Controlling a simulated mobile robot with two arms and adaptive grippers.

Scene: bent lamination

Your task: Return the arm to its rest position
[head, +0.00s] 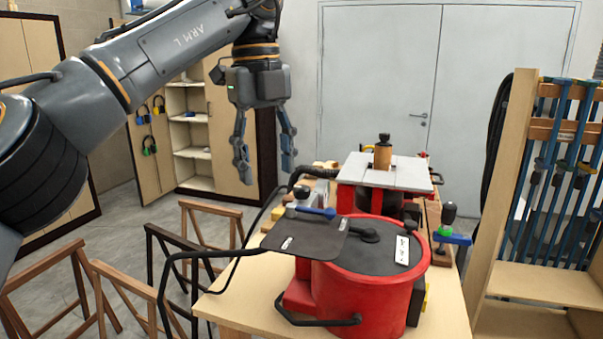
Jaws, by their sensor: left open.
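My left arm, marked "ARM L", comes in from the left and reaches across the upper left of the head view. My left gripper (267,165) hangs from it, pointing down, with its two fingers apart and nothing between them. It is above and to the left of the workbench and appears clear of everything. My right gripper is not in view.
A red round machine (365,288) with a dark top stands on the wooden bench (248,290). Behind it is a red machine with a grey table (386,170). Wooden trestles (95,290) stand at lower left. A clamp rack (545,280) is at right.

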